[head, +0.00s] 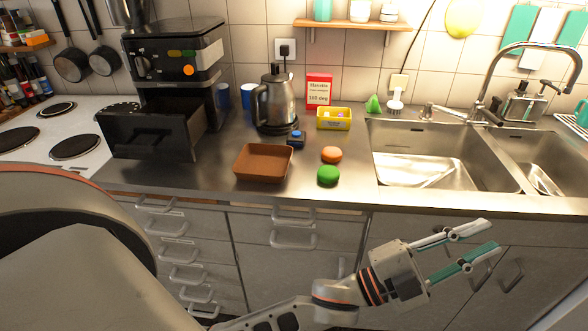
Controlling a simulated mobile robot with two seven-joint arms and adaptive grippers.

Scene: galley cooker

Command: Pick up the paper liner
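The paper liner appears to be the brown, square, open-topped shape with raised sides (263,163) on the steel counter, left of the green and orange round items. It looks empty. My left gripper (491,236) is in front of the cabinets below the sink, to the right of the liner and well apart from it. Its two fingers are spread with nothing between them. My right gripper is not in view.
A black appliance with its drawer (152,135) pulled out stands left of the liner. The sink (440,150) lies right. Bare counter surrounds the liner's front.

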